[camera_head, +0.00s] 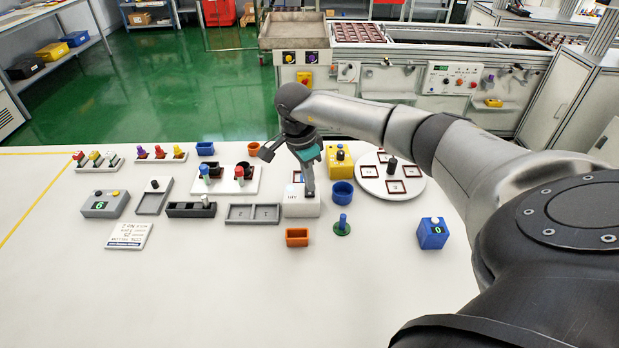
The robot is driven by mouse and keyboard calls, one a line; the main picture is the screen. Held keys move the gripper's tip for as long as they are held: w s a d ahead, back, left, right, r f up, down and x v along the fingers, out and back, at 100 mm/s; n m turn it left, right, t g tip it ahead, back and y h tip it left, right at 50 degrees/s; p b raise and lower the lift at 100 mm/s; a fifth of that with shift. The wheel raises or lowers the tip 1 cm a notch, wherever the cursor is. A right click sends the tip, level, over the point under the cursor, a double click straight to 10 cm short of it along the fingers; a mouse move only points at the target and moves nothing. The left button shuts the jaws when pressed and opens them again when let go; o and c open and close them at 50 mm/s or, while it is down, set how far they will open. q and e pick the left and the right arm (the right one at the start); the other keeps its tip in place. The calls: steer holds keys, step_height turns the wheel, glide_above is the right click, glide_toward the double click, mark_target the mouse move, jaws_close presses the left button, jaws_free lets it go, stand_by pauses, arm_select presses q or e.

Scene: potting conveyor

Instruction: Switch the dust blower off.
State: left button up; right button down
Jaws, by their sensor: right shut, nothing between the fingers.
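A small white box (301,208) with dark lettering on its front, too small to read surely, stands in the middle of the table; it may be the dust blower. My right gripper (309,191) points down over this box, its fingers shut and empty. The fingertips are at the top of the box, touching or just above it; I cannot tell which. The gripper and wrist hide part of the box's top, so any switch there is not clearly seen. My left gripper is not in view.
A blue cup (342,194) and a yellow box (340,163) stand close right of the white box. A grey tray (253,214) lies left, an orange bin (297,237) in front. A round white plate (408,186) sits further right. The front of the table is clear.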

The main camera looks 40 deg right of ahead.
mark_target(309, 194)
steer(key=shift+f+b, duration=0.65)
steer(key=shift+f, duration=0.25)
stand_by(0.8)
steer(key=shift+r, duration=0.2)
step_height(309, 194, up, 7)
steer(key=p, duration=0.5)
steer(key=shift+f, duration=0.15)
stand_by(0.5)
